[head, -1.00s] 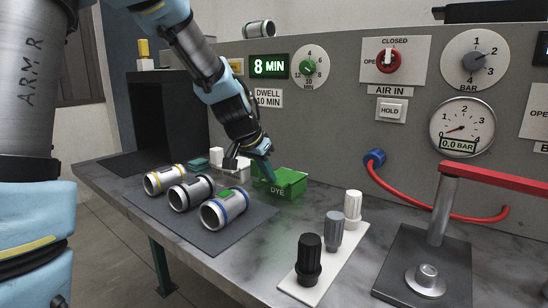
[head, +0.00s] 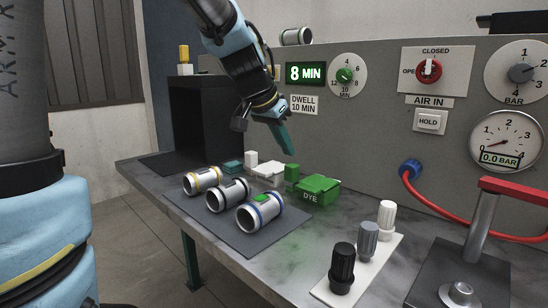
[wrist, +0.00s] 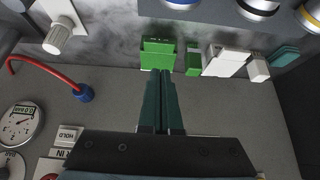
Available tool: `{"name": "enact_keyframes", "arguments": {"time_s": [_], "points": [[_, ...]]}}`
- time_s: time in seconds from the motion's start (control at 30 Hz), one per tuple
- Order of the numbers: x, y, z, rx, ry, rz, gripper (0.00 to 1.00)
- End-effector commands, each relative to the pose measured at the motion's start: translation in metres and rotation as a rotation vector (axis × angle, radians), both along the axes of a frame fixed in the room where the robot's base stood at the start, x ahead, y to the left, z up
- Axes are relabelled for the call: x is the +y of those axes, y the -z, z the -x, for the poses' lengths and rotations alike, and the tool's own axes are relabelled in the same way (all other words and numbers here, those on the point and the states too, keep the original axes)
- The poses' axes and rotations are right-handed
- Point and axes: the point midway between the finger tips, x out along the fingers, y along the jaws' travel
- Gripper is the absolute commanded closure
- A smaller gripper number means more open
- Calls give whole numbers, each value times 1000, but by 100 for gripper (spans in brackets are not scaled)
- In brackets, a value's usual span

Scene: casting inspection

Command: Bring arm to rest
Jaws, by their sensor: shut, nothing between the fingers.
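My gripper (head: 290,150) is shut and empty, its teal fingers together, in the air above the back of the bench. In the wrist view the closed fingers (wrist: 162,75) point toward the green dye box. The green box marked DYE (head: 318,192) stands on the bench below and to the right of the fingertips; it also shows in the wrist view (wrist: 157,56). My gripper is apart from it and from everything else in view.
Three metal cylinders with yellow (head: 202,180), black (head: 228,195) and blue (head: 260,212) bands lie on a dark mat. Black, grey and white knobs (head: 368,240) stand on a white strip. A panel (head: 390,130) with dials rises behind. A red-handled stand (head: 480,230) is at right.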

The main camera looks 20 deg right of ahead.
Motion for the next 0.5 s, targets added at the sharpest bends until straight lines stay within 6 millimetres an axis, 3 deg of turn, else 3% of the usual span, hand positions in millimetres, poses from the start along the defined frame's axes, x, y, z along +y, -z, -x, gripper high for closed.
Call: {"name": "enact_keyframes", "arguments": {"time_s": [0.13,0.23,0.37,0.5], "points": [[7,0,-1,9,-18,-7,100],[34,10,-5,44,-101,-35,100],[105,34,-7,134,-316,-102,100],[190,62,13,245,-586,-174,100]]}}
